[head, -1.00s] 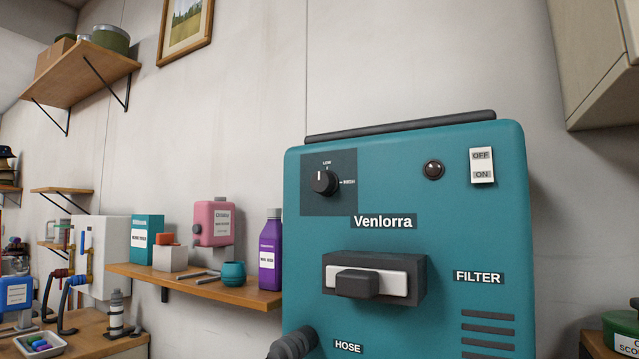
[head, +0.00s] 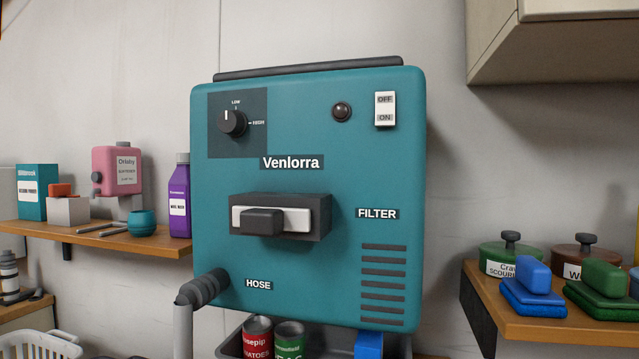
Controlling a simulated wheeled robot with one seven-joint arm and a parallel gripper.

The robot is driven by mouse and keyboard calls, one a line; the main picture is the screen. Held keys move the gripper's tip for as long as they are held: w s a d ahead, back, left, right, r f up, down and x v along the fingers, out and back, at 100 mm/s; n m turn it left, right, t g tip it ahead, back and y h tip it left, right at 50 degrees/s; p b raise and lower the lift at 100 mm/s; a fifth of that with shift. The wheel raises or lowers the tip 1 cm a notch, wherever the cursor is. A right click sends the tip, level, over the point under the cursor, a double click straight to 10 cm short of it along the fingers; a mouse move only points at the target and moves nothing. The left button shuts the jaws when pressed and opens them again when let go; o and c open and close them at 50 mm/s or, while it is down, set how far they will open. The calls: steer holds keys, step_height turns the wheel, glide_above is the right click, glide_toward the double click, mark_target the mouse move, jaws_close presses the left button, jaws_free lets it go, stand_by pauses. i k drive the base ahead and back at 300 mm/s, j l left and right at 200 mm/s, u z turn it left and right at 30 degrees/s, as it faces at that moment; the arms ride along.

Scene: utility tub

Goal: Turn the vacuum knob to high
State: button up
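The vacuum (head: 300,255) is a teal box with a "Venlorra" label, facing me in the middle of the head view. Its black round knob (head: 232,123) sits at the upper left on a dark panel (head: 255,143). The knob's white pointer line points up, slightly left of the LOW mark (head: 236,102). The HIGH mark (head: 257,123) is to the right of the knob. A white OFF/ON switch (head: 386,109) and a dark round light (head: 341,111) are at the upper right. My gripper is not in view.
A black-and-white filter handle (head: 262,220) and a grey hose (head: 203,288) stick out from the vacuum's front. A shelf (head: 110,239) with bottles and boxes is on the left.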

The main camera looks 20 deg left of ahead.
mark_target(234, 122)
steer(key=u, duration=0.75)
